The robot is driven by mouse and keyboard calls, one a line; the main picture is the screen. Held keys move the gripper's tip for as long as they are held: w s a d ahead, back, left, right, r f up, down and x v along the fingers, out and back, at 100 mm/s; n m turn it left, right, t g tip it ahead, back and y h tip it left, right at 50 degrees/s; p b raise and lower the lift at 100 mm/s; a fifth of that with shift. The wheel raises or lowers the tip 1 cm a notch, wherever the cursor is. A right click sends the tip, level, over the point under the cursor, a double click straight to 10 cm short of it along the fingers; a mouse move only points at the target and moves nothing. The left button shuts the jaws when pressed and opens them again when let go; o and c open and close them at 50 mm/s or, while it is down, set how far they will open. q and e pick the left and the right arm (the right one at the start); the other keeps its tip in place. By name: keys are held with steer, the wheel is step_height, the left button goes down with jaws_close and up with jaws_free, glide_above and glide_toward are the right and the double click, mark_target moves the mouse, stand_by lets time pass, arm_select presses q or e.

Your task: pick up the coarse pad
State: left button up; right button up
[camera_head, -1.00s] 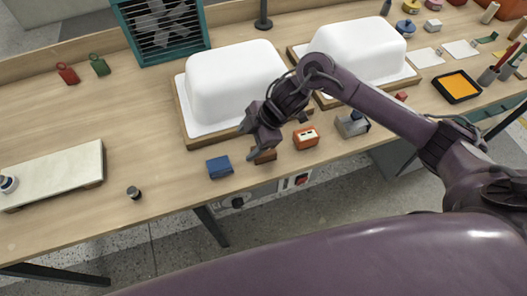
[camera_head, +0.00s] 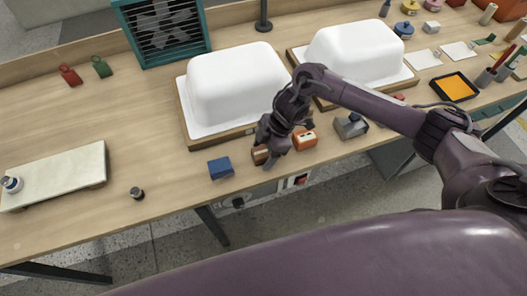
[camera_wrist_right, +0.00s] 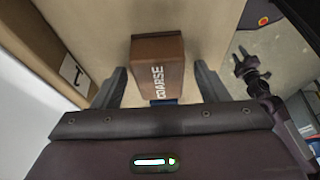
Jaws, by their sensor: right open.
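The coarse pad (camera_wrist_right: 158,68) is a brown block with the word COARSE on it. In the right wrist view it stands between the two fingers of my right gripper (camera_wrist_right: 160,88), with a visible gap on each side. In the head view the pad (camera_head: 260,154) lies near the table's front edge, partly hidden by my right gripper (camera_head: 266,150). My right gripper is open around the pad, pointing down at it.
A blue block (camera_head: 220,168) lies just left of the pad and an orange block (camera_head: 304,140) just right. A white tub shell (camera_head: 236,84) on a wooden board stands behind. A small dark-capped jar (camera_head: 137,193) stands further left. The table's front edge is close.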

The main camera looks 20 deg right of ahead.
mark_target(263, 151)
steer(key=c, duration=1.1)
steer(key=shift+o, duration=0.2)
steer(key=shift+r, duration=0.2)
step_height(263, 151, up, 7)
steer(key=shift+w+r+b, duration=0.1)
steer(key=shift+b, duration=0.25)
step_height(263, 151, up, 12)
steer(key=p, duration=0.2)
steer(key=shift+r, duration=0.25)
steer(key=o, duration=0.4)
steer(key=c, duration=0.3)
